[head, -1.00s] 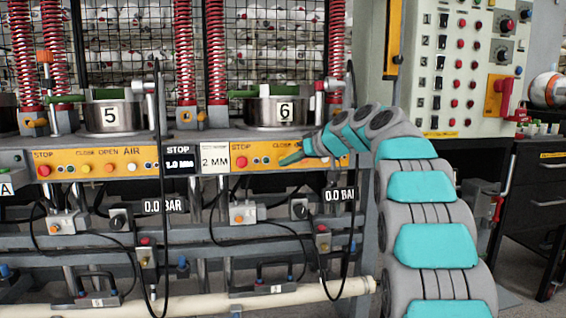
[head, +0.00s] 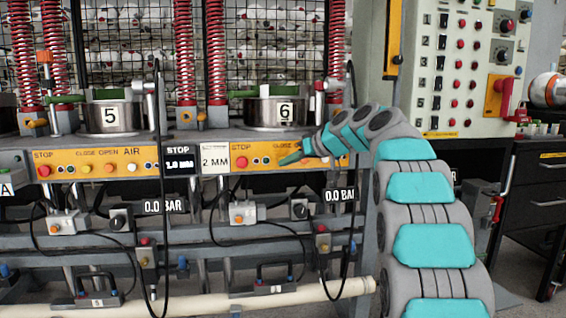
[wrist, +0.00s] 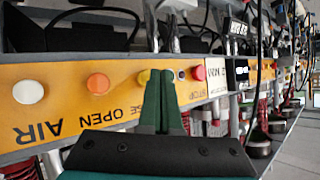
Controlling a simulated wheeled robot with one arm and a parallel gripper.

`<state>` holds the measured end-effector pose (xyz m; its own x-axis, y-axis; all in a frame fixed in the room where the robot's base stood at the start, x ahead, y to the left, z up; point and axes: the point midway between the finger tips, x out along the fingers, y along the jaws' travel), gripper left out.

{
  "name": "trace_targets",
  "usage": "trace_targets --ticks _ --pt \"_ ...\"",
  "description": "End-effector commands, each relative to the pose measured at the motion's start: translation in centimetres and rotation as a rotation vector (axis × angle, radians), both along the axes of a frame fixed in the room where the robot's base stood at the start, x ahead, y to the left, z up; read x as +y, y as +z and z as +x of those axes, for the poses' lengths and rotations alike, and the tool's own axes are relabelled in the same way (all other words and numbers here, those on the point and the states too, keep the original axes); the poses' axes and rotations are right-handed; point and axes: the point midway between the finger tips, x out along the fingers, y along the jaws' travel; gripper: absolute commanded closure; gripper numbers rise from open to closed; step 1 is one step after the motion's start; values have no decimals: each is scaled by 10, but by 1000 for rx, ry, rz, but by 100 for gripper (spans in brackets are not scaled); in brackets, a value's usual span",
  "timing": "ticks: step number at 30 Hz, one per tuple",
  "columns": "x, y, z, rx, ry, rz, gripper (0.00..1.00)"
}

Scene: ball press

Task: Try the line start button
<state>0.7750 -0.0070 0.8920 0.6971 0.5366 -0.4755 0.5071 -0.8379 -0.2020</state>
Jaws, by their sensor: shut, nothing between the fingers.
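My gripper (head: 283,161) is shut and empty in front of the yellow button panel (head: 287,148) below pot 6. In the wrist view, which shows the panel upside down, the green fingertips (wrist: 162,73) overlap the panel between a yellow button (wrist: 144,77) and a red STOP button (wrist: 198,72). An orange button (wrist: 97,84) and a white button (wrist: 28,91) lie further left. I cannot tell whether the fingertips touch the panel. The red STOP button also shows in the head view (head: 241,162). No label reading line start is legible.
A grey control cabinet (head: 452,60) with rows of red buttons and a red-handled switch (head: 505,95) stands at right. Pot 6 (head: 277,112) and pot 5 (head: 112,116) sit above the panels. Black cables (head: 158,190) hang in front of the frame.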

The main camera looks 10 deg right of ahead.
Motion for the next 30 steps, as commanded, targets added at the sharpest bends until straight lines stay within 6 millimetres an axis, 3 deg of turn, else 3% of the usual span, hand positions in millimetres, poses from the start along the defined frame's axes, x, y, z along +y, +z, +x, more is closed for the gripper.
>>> trace_targets --ticks 30 --pt "0 0 10 1 0 -1 100"
